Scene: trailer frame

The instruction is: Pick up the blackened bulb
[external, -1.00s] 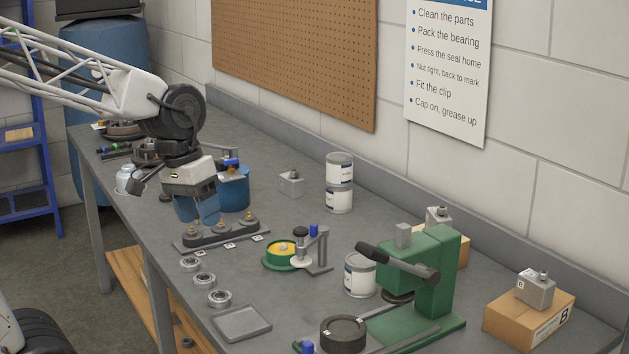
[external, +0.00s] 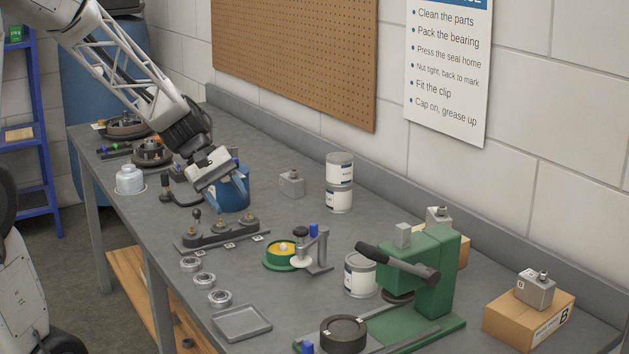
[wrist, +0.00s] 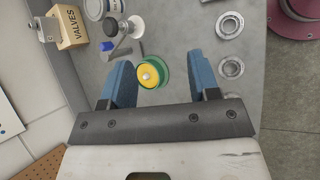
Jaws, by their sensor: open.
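A small dark ball on a thin stem (external: 196,215) rises at the left end of a dark strip with several brass-coloured sockets (external: 220,232). It may be the blackened bulb, but it is too small to be sure. I cannot make out the strip in the wrist view.
Bearing rings (external: 204,279) and a grey tray (external: 241,322) lie along the near edge. The reel stand (external: 318,250), white cans (external: 340,183) and green press (external: 430,280) stand to the right. A white jar (external: 129,179) stands left of my gripper.

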